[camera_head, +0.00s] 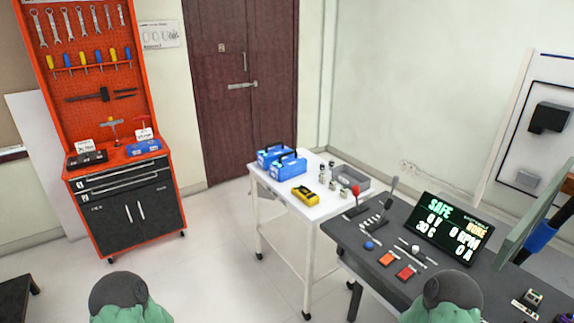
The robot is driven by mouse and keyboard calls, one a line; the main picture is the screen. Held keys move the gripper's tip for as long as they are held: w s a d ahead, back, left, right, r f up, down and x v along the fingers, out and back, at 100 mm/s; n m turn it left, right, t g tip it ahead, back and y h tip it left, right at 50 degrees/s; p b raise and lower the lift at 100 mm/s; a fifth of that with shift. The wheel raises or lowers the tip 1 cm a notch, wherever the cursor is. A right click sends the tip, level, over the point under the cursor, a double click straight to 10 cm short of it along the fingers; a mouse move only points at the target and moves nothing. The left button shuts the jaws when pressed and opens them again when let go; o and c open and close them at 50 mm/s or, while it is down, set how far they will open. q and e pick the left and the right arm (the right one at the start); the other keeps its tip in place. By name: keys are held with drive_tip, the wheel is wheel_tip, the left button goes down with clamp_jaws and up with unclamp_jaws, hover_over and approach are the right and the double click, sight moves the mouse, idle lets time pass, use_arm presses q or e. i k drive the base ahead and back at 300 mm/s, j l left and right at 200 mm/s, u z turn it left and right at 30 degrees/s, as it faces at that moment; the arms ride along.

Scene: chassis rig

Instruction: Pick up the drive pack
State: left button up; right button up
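Two blue boxes with black carrying handles stand side by side at the back left of a white cart (300,211); they look like packs, but I cannot tell which, if either, is the drive pack. The front blue box (288,167) partly hides the rear blue box (266,158). Neither of my grippers is in view. Only rounded dark and green parts of my own body show at the bottom edge, well apart from the cart.
The cart also holds a yellow meter (305,195), a grey tray (350,180) and small bottles. A dark console (385,242) with a red lever and a display (449,228) reading SAFE stands right. A red tool cabinet (125,200) stands left. The floor between is clear.

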sight(283, 169)
drive_tip(key=i+j, duration=0.3)
drive_tip(key=i, duration=0.3)
drive_tip(key=i+j+z, duration=0.1)
drive_tip(key=i+j, duration=0.25)
drive_tip(key=i, duration=0.2)
drive_tip(key=i+j, duration=0.35)
drive_tip(key=i, duration=0.2)
